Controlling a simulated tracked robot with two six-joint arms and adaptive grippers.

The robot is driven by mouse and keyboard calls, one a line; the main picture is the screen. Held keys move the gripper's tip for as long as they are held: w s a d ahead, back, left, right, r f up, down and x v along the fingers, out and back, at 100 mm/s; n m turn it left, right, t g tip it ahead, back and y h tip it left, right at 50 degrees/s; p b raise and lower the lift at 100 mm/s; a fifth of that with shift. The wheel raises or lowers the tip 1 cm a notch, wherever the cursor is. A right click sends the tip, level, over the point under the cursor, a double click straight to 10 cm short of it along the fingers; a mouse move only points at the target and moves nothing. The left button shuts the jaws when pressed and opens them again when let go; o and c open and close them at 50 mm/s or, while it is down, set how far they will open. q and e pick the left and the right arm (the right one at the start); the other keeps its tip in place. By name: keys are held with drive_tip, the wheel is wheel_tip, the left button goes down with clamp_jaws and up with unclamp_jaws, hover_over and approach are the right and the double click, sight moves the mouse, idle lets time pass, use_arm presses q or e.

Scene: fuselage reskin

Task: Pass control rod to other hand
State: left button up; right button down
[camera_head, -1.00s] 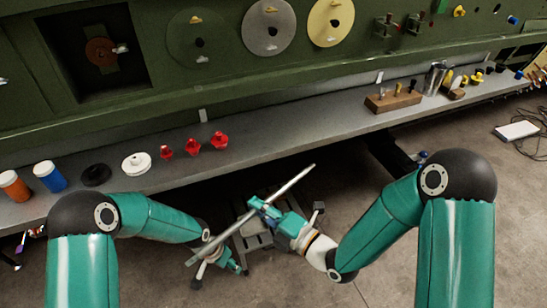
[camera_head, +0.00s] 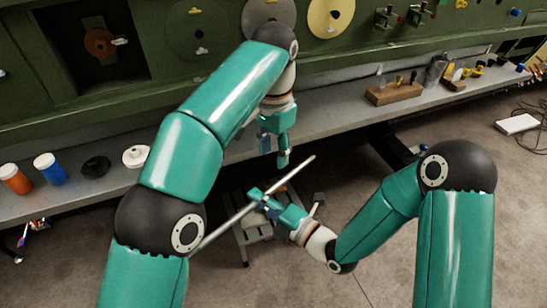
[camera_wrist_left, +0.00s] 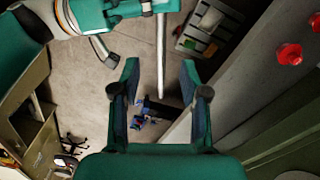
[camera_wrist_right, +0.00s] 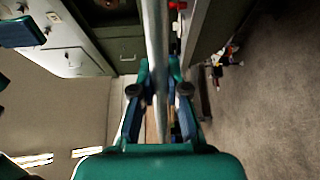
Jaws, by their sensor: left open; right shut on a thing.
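The control rod (camera_head: 296,172) is a thin pale grey bar, slanting up to the right above the floor in the head view. My right gripper (camera_head: 262,198) is shut around its middle portion. The rod also runs upright through the jaws in the right wrist view (camera_wrist_right: 155,40). My left gripper (camera_head: 276,155) is open and empty, pointing down just above and left of the rod's upper end. In the left wrist view the rod (camera_wrist_left: 161,45) lines up between the open fingers, though its depth is unclear. My left arm hides the rod's lower end.
A grey bench (camera_head: 330,125) runs along the green fuselage panel (camera_head: 220,75). It bears bottles, discs and a wooden block (camera_head: 393,94) with small tools. A grey stand (camera_head: 250,235) is on the floor below the rod. The floor at right is mostly clear.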

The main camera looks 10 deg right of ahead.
sight(274, 188)
use_arm(q)
wheel_tip(274, 188, down, 12)
drive_tip(key=shift+s+r, duration=0.1)
drive_tip(key=shift+r, duration=0.05)
idle(0.5)
clamp_jaws()
use_arm(e)
drive_tip(key=c, duration=1.1)
unclamp_jaws()
